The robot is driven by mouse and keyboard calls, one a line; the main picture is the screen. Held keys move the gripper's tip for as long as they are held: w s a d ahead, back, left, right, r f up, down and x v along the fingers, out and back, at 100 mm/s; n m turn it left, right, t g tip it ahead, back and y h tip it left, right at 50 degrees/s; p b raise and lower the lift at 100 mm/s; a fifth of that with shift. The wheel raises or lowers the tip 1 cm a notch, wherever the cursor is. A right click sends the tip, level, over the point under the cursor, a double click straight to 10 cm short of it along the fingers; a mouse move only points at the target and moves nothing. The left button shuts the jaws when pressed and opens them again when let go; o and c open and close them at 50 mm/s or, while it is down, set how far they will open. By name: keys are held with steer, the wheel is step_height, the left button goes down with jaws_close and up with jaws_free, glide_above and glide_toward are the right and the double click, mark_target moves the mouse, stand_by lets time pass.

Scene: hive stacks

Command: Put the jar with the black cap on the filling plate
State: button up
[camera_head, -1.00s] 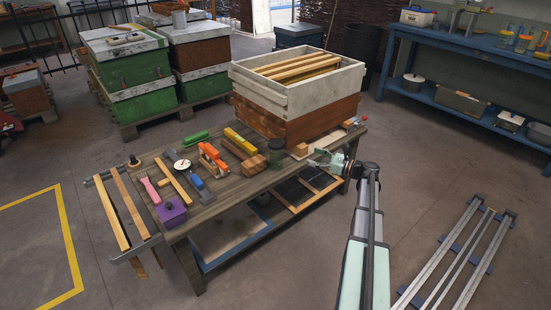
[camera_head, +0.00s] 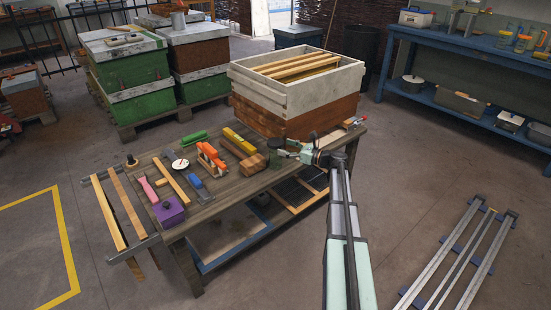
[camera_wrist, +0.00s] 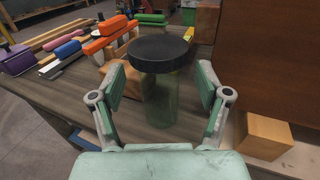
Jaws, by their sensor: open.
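The jar with the black cap (camera_wrist: 161,55) stands upright on the wooden workbench; its body is greenish clear glass. In the head view the jar (camera_head: 276,152) is near the white and brown hive box. My gripper (camera_wrist: 160,84) is open, with one finger on each side of the jar, below its cap. I cannot pick out the filling plate with certainty.
The hive box (camera_head: 295,95) stands behind the jar, close to my arm. A wooden block (camera_wrist: 264,135) lies right of my gripper. An orange-handled tool (camera_head: 211,158) and several other tools lie left. A blue bench (camera_head: 480,50) with jars stands at the back right.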

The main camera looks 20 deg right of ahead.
mark_target(275, 144)
steer(key=b+x, duration=0.1)
steer(key=x, duration=0.4)
steer(key=shift+a+f, duration=0.1)
jaws_close()
steer(key=shift+r, duration=0.2)
